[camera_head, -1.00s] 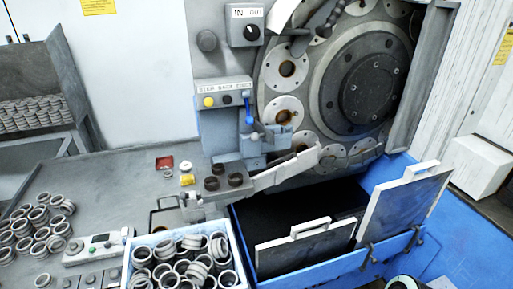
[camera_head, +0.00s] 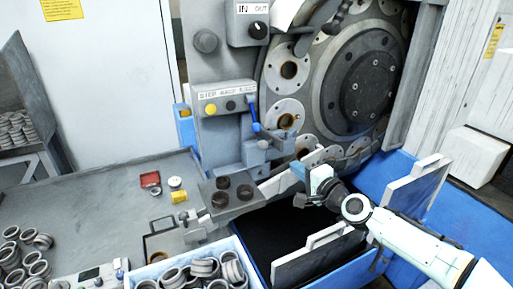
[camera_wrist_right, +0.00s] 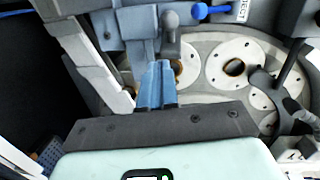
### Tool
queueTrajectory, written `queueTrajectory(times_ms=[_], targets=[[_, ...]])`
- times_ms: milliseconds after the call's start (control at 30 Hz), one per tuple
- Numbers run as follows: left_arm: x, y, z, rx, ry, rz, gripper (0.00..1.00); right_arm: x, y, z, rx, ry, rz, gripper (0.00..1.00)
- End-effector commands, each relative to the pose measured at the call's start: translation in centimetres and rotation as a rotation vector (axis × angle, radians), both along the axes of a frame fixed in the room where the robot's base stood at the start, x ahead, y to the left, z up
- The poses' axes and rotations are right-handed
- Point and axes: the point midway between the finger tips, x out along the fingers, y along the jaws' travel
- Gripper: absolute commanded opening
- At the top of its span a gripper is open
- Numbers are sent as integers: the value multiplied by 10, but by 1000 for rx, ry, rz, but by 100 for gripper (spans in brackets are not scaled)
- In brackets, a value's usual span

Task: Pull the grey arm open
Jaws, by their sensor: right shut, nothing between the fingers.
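A long light grey arm (camera_head: 275,184) lies at the foot of the round machine, slanting up to the right beside the dark bin opening. Its right end is partly hidden by my right gripper in the head view. The same arm seems to be the pale bar (camera_wrist_right: 88,58) at the left of the right wrist view. My right gripper (camera_head: 299,170) is in front of the machine with its blue fingers shut and empty. In the wrist view its fingers (camera_wrist_right: 157,70) point at the machine, to the right of the pale bar and apart from it. My left gripper is not in view.
A blue bin with upright panels (camera_head: 318,258) stands below my right arm. A control box with a blue lever (camera_head: 253,108) is to the left of the round dial (camera_head: 362,85). A box of metal rings (camera_head: 205,268) and loose rings stand at the front left.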

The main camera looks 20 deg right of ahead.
Motion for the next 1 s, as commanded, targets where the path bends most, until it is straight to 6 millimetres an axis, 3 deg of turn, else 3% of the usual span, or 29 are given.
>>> queueTrajectory(times_ms=[133,367,567,1000], targets=[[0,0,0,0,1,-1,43,-1,0,16,4,-21,-4,0],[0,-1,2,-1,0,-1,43,6,3,19,8,-26,-1,0],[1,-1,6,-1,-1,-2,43,23,8,19,5,-28,1,0],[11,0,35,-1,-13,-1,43,70,16,16,8,-27,1,0]])
